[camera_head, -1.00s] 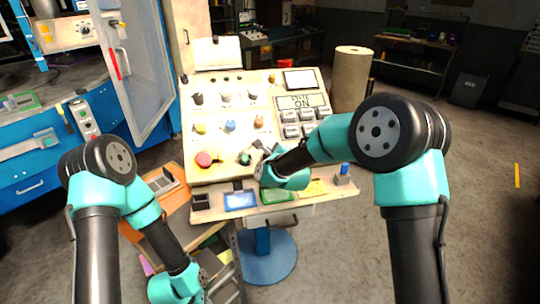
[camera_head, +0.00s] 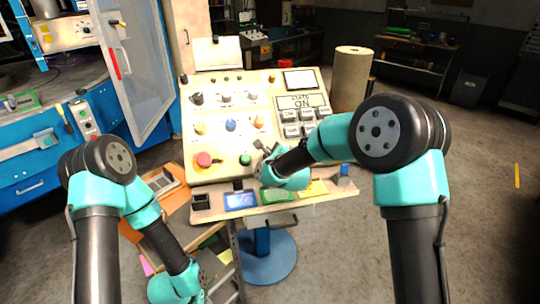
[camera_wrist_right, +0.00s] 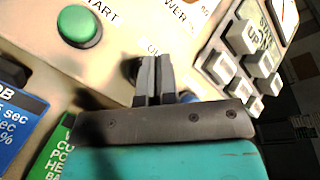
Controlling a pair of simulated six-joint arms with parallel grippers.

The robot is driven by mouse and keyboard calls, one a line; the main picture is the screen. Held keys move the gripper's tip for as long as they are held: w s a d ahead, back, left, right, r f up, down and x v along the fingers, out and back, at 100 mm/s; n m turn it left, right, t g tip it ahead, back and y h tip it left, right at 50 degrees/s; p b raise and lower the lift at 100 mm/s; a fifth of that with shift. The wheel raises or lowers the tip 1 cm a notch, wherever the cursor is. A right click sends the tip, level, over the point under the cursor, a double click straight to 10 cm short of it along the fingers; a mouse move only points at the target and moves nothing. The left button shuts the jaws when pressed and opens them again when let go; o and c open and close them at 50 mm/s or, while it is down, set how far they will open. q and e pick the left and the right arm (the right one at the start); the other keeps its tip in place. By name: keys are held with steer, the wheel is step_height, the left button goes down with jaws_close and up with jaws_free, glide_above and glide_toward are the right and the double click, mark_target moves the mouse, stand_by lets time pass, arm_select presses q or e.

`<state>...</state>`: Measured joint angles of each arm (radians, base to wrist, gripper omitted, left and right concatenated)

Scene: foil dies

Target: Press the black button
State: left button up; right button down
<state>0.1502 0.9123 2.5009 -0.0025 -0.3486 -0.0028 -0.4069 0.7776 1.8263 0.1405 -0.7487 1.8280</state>
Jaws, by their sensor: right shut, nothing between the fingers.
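My right gripper (camera_head: 262,147) is at the lower middle of the sloped control panel (camera_head: 222,172), just right of the green button (camera_head: 245,159). In the right wrist view the gripper (camera_wrist_right: 155,62) has its two fingers together with nothing between them. A dark round part (camera_wrist_right: 129,68), likely the black button, shows just left of the fingertips and is mostly hidden behind them. I cannot tell whether the fingers touch it. The green button (camera_wrist_right: 79,26) is clear of the fingers there. My left arm hangs at the lower left; its gripper is not visible.
A red mushroom button (camera_head: 204,159) sits left of the green one. Grey keys (camera_head: 290,131) and a display (camera_head: 299,100) are on the right side. Coloured cards, including a blue one (camera_head: 240,201), lie along the front ledge. An open cabinet door (camera_head: 140,70) stands left.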

stand_by(0.4)
steer(key=shift+w+f, duration=0.25)
steer(key=shift+f, duration=0.1)
steer(key=shift+w+a+f, duration=0.15)
steer(key=shift+w+f, duration=0.15)
steer(key=shift+f, duration=0.15)
stand_by(1.0)
steer(key=shift+r, duration=0.1)
steer(key=shift+s+r, duration=0.55)
steer(key=shift+r, duration=0.15)
steer(key=shift+r, duration=0.1)
steer(key=s+r, duration=0.1)
steer(key=r, duration=0.1)
steer(key=s+d+r, duration=0.1)
steer(key=r, duration=0.1)
steer(key=shift+s, duration=0.4)
steer(key=shift+f, duration=0.1)
stand_by(0.7)
